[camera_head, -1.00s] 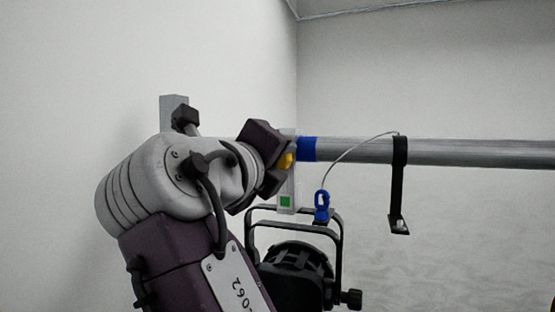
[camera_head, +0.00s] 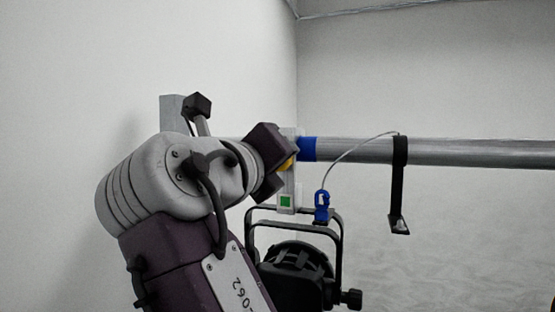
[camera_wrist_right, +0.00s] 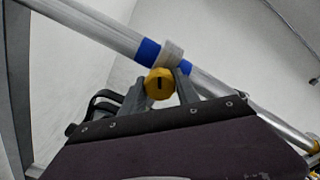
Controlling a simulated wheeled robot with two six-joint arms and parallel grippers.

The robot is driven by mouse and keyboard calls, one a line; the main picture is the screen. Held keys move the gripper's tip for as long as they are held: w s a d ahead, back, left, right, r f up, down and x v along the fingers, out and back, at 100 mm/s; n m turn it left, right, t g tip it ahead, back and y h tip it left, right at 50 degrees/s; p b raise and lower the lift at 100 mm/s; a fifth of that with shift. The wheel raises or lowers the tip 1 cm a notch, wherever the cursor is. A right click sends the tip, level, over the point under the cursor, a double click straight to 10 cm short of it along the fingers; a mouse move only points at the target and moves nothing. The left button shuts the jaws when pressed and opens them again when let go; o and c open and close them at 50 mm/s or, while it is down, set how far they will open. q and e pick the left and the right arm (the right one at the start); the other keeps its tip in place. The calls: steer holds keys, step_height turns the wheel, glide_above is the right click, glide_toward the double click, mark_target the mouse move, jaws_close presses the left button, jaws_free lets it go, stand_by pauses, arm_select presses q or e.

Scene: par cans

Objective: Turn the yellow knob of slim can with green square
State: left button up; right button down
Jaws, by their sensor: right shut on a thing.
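The slim can (camera_head: 296,270) is a black lamp hanging by its yoke below a horizontal pipe in the head view. A green square (camera_head: 285,202) marks the light grey clamp (camera_head: 288,180) above it. The yellow knob (camera_head: 288,164) sits at the clamp, mostly covered by the dark jaws. My right gripper (camera_head: 282,160) is shut on the yellow knob. In the right wrist view the knob (camera_wrist_right: 159,84), with a dark slot, shows at the jaws, below the clamp (camera_wrist_right: 172,53). My left gripper is not in view.
The grey pipe (camera_head: 450,153) carries a blue band (camera_head: 308,149) right of the clamp. A thin safety cable runs from the pipe to a blue clip (camera_head: 322,206) on the lamp's yoke. A black bracket (camera_head: 399,185) hangs farther right. White walls stand behind.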

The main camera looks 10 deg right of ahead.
steer(key=c, duration=0.9)
jaws_free()
steer(key=v, duration=0.9)
steer(key=shift+p, duration=0.3)
